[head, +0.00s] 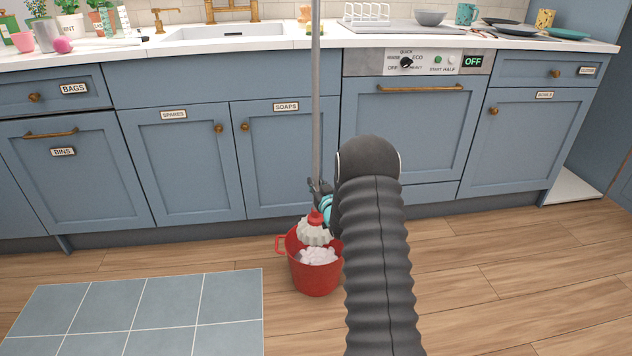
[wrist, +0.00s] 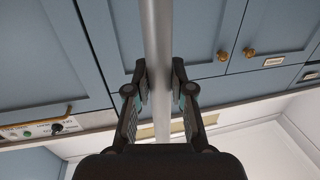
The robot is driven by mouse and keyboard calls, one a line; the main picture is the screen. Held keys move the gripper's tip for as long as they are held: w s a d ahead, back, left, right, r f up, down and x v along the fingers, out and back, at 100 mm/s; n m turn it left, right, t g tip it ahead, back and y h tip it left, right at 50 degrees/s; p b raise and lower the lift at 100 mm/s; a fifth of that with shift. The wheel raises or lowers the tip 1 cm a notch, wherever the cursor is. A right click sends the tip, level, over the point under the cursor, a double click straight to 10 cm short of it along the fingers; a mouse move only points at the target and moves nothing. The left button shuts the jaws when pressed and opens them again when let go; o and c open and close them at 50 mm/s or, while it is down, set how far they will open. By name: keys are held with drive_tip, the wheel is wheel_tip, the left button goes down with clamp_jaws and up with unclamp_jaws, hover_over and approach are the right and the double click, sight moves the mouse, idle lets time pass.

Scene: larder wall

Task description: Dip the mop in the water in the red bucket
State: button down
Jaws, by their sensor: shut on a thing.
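The mop stands upright, with a long grey handle (head: 316,100) and a head of white strands (head: 313,235) under a red cap. My gripper (head: 318,188) is shut on the lower handle, just above the cap. The wrist view shows the handle (wrist: 158,30) between both fingers (wrist: 160,90). The red bucket (head: 316,283) stands on the floor below, and the mop head overlaps its opening. White foam or suds (head: 319,256) show inside the bucket below the strands. I cannot tell whether the strands touch them. My arm hides the bucket's right edge.
Blue cabinets (head: 183,180) and a dishwasher (head: 410,140) stand behind the bucket. The handle rises past the counter edge (head: 270,42) near the sink (head: 235,32). A blue tiled mat (head: 140,315) lies at left. Wooden floor (head: 500,280) is clear at right.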

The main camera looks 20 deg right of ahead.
sight(317, 167)
wheel_tip(317, 167, down, 6)
drive_tip(key=b, duration=0.3)
drive_tip(key=shift+f, duration=0.1)
wheel_tip(317, 167, down, 6)
drive_tip(key=b, duration=0.6)
drive_tip(key=shift+f, duration=0.15)
drive_tip(key=shift+f+b, duration=0.65)
drive_tip(key=shift+f, duration=1.85)
drive_tip(key=shift+s+f, duration=0.1)
drive_tip(key=shift+f, duration=0.3)
drive_tip(key=shift+r+p, duration=3.4)
drive_tip(key=shift+r, duration=9.1)
